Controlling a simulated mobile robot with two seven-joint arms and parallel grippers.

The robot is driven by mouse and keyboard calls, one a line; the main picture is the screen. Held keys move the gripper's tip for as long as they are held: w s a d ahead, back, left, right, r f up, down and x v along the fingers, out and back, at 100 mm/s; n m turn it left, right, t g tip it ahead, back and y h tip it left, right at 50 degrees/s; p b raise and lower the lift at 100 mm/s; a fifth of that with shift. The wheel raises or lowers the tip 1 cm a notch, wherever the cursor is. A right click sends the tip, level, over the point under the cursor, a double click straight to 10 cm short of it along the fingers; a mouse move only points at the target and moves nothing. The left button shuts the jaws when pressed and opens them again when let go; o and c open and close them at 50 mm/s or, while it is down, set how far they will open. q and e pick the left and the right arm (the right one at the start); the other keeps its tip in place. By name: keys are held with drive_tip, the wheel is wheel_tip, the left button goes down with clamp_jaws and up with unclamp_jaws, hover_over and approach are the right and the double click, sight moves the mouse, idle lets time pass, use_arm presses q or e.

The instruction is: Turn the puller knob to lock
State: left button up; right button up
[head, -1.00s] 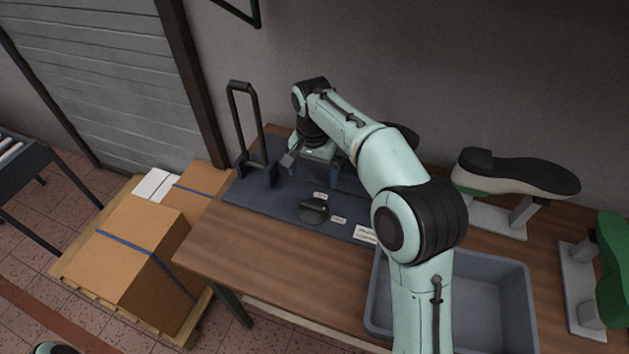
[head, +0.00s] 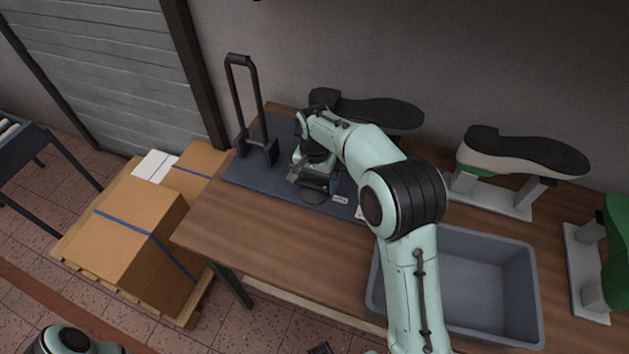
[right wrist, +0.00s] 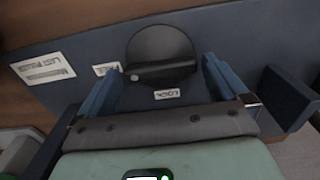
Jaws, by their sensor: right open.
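The puller knob (right wrist: 163,48) is a dark round disc with a raised bar in the right wrist view. A white dot marks the bar's left end, which points toward the FREE label (right wrist: 106,69). The LOCK label (right wrist: 167,94) lies just below the knob in that view. My right gripper (right wrist: 161,66) is open, with its blue fingers at either side of the knob's lower part; contact cannot be told. In the head view my right gripper (head: 312,181) is over the knob and hides most of it. My left gripper is not in view.
The knob's dark blue base plate (head: 258,176) lies on a wooden table (head: 240,232). A black upright handle frame (head: 233,95) stands at its left end. A grey bin (head: 470,285) and shoe lasts on stands (head: 520,152) are to the right. Cartons (head: 128,235) stand left of the table.

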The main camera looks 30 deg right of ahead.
drive_tip(key=shift+f, duration=0.1)
drive_tip(key=c, duration=0.8)
drive_tip(key=shift+o, duration=0.2)
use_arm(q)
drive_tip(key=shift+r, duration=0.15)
use_arm(e)
drive_tip(key=shift+n, duration=0.4)
drive_tip(key=n+p, duration=0.1)
drive_tip(key=n, duration=0.2)
drive_tip(key=shift+n, duration=0.4)
drive_tip(key=n+p, duration=0.1)
drive_tip(key=n, duration=0.3)
drive_tip(key=shift+p, duration=0.3)
drive_tip(key=n+p, duration=0.1)
drive_tip(key=n, duration=0.4)
use_arm(q)
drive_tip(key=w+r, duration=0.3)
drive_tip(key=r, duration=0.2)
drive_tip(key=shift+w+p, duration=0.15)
drive_tip(key=shift+p, duration=0.25)
use_arm(e)
drive_tip(key=shift+n, duration=2.2)
